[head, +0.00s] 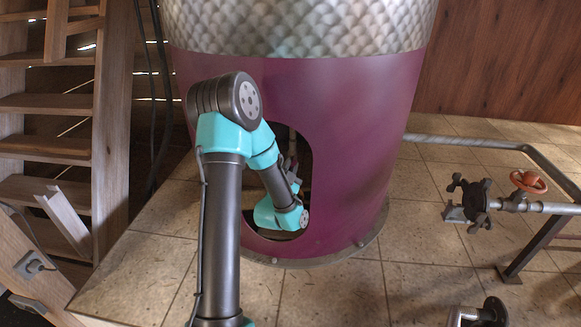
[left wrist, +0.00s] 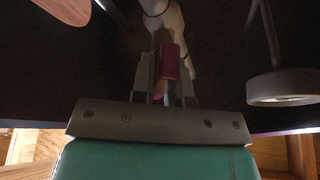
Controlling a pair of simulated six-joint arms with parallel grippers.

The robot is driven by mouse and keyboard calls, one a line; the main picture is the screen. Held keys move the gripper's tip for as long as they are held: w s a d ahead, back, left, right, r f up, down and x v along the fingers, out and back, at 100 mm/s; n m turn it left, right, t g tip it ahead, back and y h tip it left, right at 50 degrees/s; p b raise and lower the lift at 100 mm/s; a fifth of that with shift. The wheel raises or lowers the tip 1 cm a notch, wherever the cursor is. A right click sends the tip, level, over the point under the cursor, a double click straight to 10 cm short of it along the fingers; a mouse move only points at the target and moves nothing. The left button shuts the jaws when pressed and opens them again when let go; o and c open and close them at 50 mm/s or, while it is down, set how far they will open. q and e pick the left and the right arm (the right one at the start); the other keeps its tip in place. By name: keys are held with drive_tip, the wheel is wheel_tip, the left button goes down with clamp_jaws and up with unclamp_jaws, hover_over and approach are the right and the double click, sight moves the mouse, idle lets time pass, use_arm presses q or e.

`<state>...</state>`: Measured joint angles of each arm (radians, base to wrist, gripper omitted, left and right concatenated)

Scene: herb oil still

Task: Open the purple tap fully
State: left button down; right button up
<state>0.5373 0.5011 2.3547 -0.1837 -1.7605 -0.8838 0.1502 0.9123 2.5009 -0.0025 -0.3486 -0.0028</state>
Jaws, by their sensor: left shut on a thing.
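The purple tap's handle (left wrist: 169,62) shows in the left wrist view as a short magenta-purple grip below a pale pipe fitting (left wrist: 160,14). My left gripper (left wrist: 165,82) is shut on this handle, with one finger on each side. In the head view my left arm reaches into the dark opening of the purple still body, and the gripper (head: 291,166) is small and partly hidden inside it. The tap itself cannot be made out clearly in the head view. How far the tap is turned cannot be told. My right gripper is not in view.
The purple still body (head: 360,130) surrounds the opening, whose edges lie close to my arm. A black-handled valve (head: 471,200) and an orange handwheel (head: 528,181) sit on a pipe at right. Wooden stairs (head: 45,147) stand at left. A pale round fitting (left wrist: 283,87) hangs right of the gripper.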

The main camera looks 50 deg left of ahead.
use_arm(q)
drive_tip(key=n+y, duration=0.1)
drive_tip(key=n, duration=0.2)
drive_tip(key=n+g+y, duration=0.1)
drive_tip(key=n+y, duration=0.1)
drive_tip(key=n, duration=0.1)
drive_tip(key=n+g+y, duration=0.1)
drive_tip(key=n, duration=0.2)
drive_tip(key=shift+n+y, duration=0.4)
drive_tip(key=c, duration=1.1)
unclamp_jaws()
